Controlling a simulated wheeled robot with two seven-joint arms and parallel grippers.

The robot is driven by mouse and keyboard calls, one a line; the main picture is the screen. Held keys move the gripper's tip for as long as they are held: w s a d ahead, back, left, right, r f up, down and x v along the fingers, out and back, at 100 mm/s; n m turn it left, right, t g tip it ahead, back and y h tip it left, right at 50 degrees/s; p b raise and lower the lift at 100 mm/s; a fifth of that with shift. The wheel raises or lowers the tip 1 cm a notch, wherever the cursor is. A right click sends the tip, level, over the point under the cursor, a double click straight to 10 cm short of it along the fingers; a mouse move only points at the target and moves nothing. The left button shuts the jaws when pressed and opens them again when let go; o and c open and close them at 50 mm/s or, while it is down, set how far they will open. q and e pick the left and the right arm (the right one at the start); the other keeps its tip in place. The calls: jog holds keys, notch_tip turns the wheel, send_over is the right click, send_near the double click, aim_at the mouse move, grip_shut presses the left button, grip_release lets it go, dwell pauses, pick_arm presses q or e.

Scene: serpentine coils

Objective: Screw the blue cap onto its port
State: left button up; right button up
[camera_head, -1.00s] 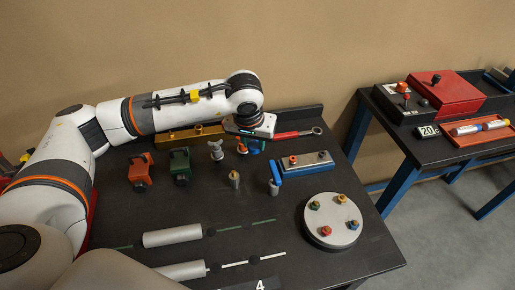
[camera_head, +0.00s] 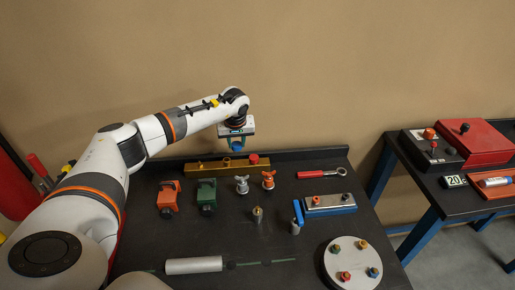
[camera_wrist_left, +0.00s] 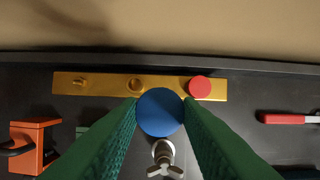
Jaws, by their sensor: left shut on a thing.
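My left gripper (camera_head: 237,141) is shut on the blue cap (camera_wrist_left: 160,112), a round disc between its two green fingers in the left wrist view. In the head view the blue cap (camera_head: 237,147) hangs under the gripper, in the air above the brass bar (camera_head: 208,170) at the table's back. The bar also shows in the left wrist view (camera_wrist_left: 108,84). It has a left port (camera_wrist_left: 80,82), a middle port (camera_wrist_left: 135,84) and a red cap (camera_wrist_left: 200,87) at its right end. The blue cap appears apart from the bar. My right gripper is not in view.
A grey valve (camera_head: 242,184) and an orange valve (camera_head: 268,180) stand in front of the bar. Red (camera_head: 168,197) and green (camera_head: 207,196) blocks stand to their left. A red-handled wrench (camera_head: 322,173) lies to the right. A round plate (camera_head: 352,262) sits at front right.

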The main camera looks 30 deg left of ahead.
pick_arm(q)
jog(key=n, duration=0.1)
send_over(226, 159)
jog(key=shift+s+d+f+b, duration=0.1)
jog(key=shift+d+f+b, duration=0.1)
jog(key=shift+f+b, duration=0.85)
jog(key=shift+s+d+f+b, duration=0.1)
jog(key=shift+d+f+b, duration=0.15)
jog(key=shift+f, duration=1.35)
jog(key=shift+f, duration=0.15)
jog(key=shift+f+b, duration=0.1)
jog(key=shift+b, duration=0.25)
jog(key=shift+f+b, duration=0.8)
jog(key=shift+f, duration=0.15)
jog(key=shift+f+b, duration=0.5)
jog(key=shift+f+b, duration=0.1)
jog(key=shift+b, duration=0.2)
